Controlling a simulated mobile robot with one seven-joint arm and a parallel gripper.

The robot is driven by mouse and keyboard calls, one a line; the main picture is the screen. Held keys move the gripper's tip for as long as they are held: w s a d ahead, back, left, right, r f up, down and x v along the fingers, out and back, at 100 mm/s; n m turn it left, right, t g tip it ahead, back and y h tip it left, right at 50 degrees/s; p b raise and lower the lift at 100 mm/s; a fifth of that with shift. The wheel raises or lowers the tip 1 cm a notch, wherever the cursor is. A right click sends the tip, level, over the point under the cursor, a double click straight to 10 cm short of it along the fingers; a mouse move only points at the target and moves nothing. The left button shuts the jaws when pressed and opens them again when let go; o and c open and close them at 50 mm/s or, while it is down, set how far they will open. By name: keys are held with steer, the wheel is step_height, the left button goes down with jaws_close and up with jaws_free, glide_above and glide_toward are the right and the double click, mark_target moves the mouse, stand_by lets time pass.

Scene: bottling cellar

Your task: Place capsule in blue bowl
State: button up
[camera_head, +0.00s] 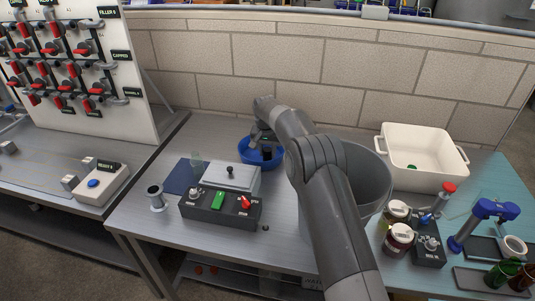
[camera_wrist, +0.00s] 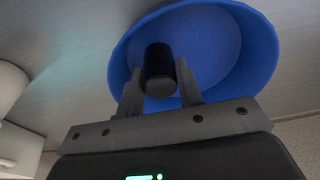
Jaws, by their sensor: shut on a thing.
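The blue bowl (camera_head: 246,157) stands on the metal table near the wall in the head view. In the wrist view the blue bowl (camera_wrist: 250,50) fills the upper right. My gripper (camera_wrist: 160,88) is shut on the capsule (camera_wrist: 159,62), a dark cylinder with a greyish end. The capsule is held in front of the bowl's opening; I cannot tell whether it touches the bowl's floor. In the head view my gripper (camera_head: 264,140) is over the bowl, and the arm hides part of the scene.
A grey bucket (camera_head: 372,185) stands right of the bowl, partly behind my arm. A control box (camera_head: 218,208) and a lidded grey box (camera_head: 236,178) are in front of the bowl. A white tub (camera_head: 425,165), jars (camera_head: 398,240) and bottles are at right.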

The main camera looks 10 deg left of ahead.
mark_target(267, 153)
steer(key=shift+f, duration=0.6)
steer(key=shift+f, duration=0.1)
steer(key=o, duration=0.3)
step_height(267, 153, up, 12)
steer(key=s, duration=0.1)
steer(key=shift+s, duration=0.4)
steer(key=shift+r, duration=0.2)
